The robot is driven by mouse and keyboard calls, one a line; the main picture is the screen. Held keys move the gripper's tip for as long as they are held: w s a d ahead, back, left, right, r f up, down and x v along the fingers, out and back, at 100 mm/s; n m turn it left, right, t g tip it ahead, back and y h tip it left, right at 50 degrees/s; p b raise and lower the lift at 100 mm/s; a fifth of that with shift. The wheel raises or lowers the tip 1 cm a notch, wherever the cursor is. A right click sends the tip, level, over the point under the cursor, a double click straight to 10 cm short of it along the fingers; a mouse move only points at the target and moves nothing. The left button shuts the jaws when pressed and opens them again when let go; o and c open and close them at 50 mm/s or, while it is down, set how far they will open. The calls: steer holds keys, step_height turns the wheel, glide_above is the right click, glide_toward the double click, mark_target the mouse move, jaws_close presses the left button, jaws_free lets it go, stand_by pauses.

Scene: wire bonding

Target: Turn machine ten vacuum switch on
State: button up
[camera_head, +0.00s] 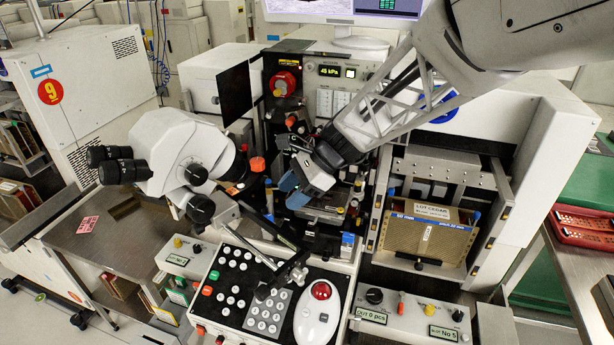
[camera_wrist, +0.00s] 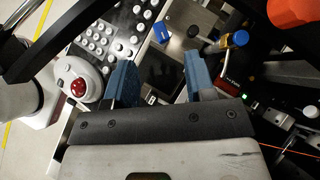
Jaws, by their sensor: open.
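The machine in the middle has a front panel (camera_head: 330,72) with a green-lit display that appears to read a kPa value. A red round knob (camera_head: 283,83) sits on the dark panel to its left. I cannot tell which control is the vacuum switch. My gripper (camera_head: 293,190) is over the machine's work area, with its blue fingers apart and nothing between them. In the wrist view my gripper (camera_wrist: 160,82) is open above a dark plate. A blue-capped knob (camera_wrist: 235,40), a red block (camera_wrist: 229,84) and a small lit green lamp (camera_wrist: 245,98) lie right of the fingers.
A microscope (camera_head: 180,150) stands left of my gripper. A keypad console (camera_head: 245,290) with a red trackball (camera_head: 321,290) lies in front. A magazine of strips (camera_head: 425,235) is at the right. A neighbouring machine marked 9 (camera_head: 85,90) stands at the far left.

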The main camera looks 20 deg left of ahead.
mark_target(268, 217)
steer(key=shift+d+m, duration=0.1)
steer(key=shift+m, duration=0.9)
steer(key=shift+x, duration=3.85)
steer(key=shift+c, duration=0.3)
